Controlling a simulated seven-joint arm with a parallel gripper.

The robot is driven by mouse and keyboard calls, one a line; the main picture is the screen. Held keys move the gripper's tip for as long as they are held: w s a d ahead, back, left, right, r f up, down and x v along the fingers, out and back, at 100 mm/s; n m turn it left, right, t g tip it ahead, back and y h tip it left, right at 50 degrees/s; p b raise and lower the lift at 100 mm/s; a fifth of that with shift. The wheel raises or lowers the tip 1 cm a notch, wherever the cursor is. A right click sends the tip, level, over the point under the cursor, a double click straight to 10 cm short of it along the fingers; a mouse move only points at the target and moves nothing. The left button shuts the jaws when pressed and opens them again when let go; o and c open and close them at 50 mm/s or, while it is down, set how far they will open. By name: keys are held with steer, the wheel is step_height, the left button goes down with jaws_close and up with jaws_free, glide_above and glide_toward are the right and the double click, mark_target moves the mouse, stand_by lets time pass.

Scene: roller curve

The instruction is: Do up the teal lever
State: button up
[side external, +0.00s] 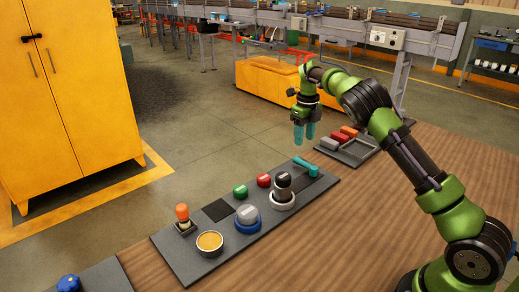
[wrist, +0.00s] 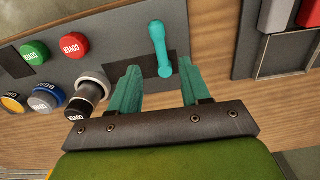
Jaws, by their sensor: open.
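The teal lever (side external: 306,167) sits at the far right end of the dark grey control panel (side external: 180,262). In the wrist view the lever (wrist: 160,48) is a short bar with rounded ends, lying over a dark slot plate. My gripper (side external: 303,133) has teal fingers that point down and hangs above the panel's right end. In the wrist view my gripper (wrist: 157,85) is open and empty. The lever's lower end shows between the two fingertips in that view, with no visible contact.
Green (side external: 240,191) and red (side external: 264,180) buttons and a black-topped knob (side external: 283,186) stand left of the lever. A blue-ringed button (side external: 248,219), a yellow one (side external: 210,241) and an orange switch (side external: 182,214) are farther left. A tray (side external: 352,152) with coloured blocks lies to the right.

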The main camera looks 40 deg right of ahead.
step_height(320, 180, up, 8)
steer(key=shift+r, duration=0.1)
stand_by(0.4)
steer(key=s+a+r+n+t+y, duration=0.1)
steer(key=s+a+r+n+t, duration=0.1)
steer(key=s+a+n, duration=0.9)
steer(key=s+a+r+n+t+y, duration=0.1)
steer(key=s+a+r+n+t, duration=0.2)
steer(key=s+a+n, duration=0.8)
steer(key=s+n+t, duration=0.2)
steer(key=s+n, duration=0.5)
steer(key=n, duration=0.3)
steer(key=shift+s, duration=0.15)
